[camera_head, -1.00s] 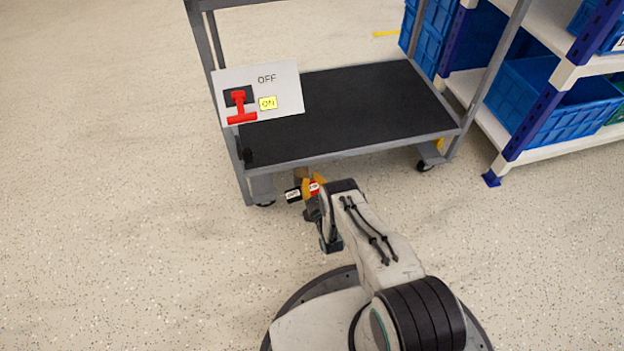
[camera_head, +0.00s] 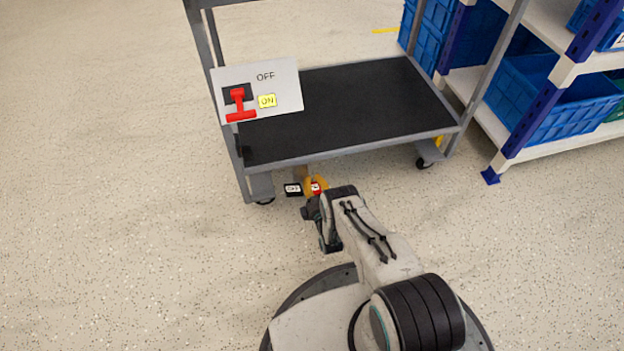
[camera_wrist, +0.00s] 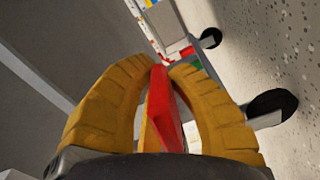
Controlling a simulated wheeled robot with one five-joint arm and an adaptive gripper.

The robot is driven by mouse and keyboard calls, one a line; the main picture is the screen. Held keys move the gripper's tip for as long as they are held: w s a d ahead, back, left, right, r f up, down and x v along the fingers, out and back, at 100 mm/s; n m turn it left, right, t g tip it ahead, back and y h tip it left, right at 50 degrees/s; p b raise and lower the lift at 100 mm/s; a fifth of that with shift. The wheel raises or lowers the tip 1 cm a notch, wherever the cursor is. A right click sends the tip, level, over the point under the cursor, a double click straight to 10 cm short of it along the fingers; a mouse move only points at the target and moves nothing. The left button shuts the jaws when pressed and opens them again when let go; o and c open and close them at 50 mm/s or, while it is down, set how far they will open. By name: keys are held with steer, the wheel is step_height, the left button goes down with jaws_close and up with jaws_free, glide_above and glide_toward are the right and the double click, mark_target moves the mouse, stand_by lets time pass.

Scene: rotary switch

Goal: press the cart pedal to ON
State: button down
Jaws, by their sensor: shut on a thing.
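The cart (camera_head: 352,115) stands ahead, with a black deck in a grey frame. Low below its front edge, in the head view, is the small pedal, with a black part (camera_head: 293,189) marked in white and a red part (camera_head: 316,188) beside it. My gripper (camera_wrist: 160,72) has yellow fingers on both sides of a red piece (camera_wrist: 161,108), which looks like the pedal's red part. The fingers are closed against it. In the head view my arm covers part of the gripper. How far the pedal is tilted is hard to tell.
A white panel (camera_head: 282,82) on the cart's left post shows OFF, a yellow ON label and a red T-shaped handle. A shelf (camera_head: 575,140) with blue bins (camera_head: 545,100) stands at the right. The floor at the left is clear.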

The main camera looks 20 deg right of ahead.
steer(key=shift+f, duration=0.1)
stand_by(0.3)
steer(key=c, duration=1.1)
jaws_free()
